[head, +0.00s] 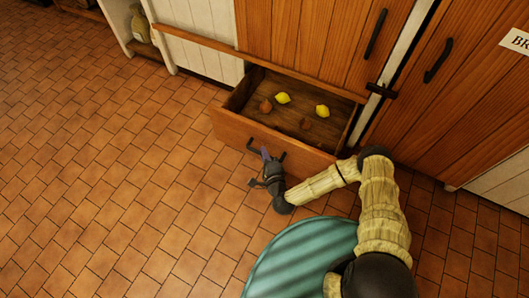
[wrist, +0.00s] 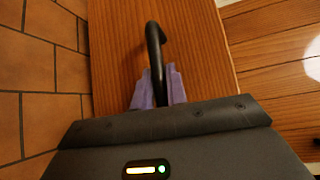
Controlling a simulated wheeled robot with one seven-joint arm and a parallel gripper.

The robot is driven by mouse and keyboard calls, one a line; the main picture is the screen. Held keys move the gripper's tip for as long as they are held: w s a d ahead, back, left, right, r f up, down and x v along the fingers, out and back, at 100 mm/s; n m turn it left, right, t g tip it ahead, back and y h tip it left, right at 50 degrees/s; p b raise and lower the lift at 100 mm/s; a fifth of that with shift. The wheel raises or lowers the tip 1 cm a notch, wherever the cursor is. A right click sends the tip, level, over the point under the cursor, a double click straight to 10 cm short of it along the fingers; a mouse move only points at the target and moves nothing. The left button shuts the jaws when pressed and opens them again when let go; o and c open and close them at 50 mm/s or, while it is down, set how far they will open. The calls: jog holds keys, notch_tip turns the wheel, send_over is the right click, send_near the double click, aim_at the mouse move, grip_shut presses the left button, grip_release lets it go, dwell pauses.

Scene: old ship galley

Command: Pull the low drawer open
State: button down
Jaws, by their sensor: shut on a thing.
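The low drawer (head: 262,136) stands pulled out from the wooden cabinet in the head view. Two yellow fruits (head: 283,98) and two brown round things (head: 265,106) lie inside it. Its wooden front fills the middle of the wrist view (wrist: 195,60). A dark bar handle (wrist: 154,42) is fixed to that front; the head view shows it too (head: 282,157). My gripper (wrist: 157,90) is shut on the handle, with purple pads on both sides of it. In the head view my gripper (head: 267,158) is at the drawer front, and the arm partly covers the area to its right.
Wooden doors with dark handles (head: 375,36) rise above the drawer, and a dark latch (head: 381,90) sits at its right. A jar (head: 141,26) stands on a shelf at the upper left. The tiled floor (head: 110,165) is clear to the left.

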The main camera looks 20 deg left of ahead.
jog(key=c, duration=1.4)
grip_release()
